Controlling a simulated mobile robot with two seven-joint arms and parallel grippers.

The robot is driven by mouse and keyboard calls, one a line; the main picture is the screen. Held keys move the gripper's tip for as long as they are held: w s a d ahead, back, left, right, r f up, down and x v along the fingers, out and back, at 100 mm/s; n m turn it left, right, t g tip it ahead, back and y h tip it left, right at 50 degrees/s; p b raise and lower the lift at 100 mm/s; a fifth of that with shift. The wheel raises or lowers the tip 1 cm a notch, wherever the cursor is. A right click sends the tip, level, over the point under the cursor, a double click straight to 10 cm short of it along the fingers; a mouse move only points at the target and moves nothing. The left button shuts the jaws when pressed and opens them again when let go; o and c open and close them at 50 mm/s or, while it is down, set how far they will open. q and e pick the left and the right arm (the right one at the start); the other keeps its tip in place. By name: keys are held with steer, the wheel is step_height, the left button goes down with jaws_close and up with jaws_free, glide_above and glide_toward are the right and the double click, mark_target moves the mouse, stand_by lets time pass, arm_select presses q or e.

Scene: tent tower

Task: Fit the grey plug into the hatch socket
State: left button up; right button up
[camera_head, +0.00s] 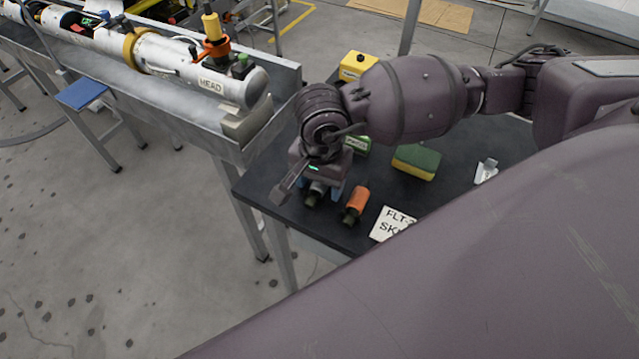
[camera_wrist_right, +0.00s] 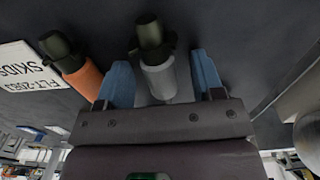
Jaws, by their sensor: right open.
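The grey plug (camera_wrist_right: 158,78) lies on the dark table, a short grey cylinder with a dark green end. In the head view it shows partly under my right gripper (camera_head: 322,186). In the right wrist view my right gripper (camera_wrist_right: 160,75) is open, with one blue finger on each side of the plug and a visible gap on both sides. A white tube-shaped vehicle (camera_head: 163,55) lies in a metal trough at upper left, with an open section at its far left. I cannot make out the hatch socket for certain. My left gripper is not in view.
An orange plug (camera_head: 356,202) lies beside the grey one, also in the wrist view (camera_wrist_right: 84,76). A label card (camera_head: 388,222), a green-and-yellow sponge (camera_head: 416,160), a green box (camera_head: 358,145) and a yellow box (camera_head: 355,65) are nearby. The trough's end (camera_head: 262,130) adjoins the table.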

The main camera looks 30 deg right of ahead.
steer(key=c, duration=1)
steer(key=shift+r, duration=0.1)
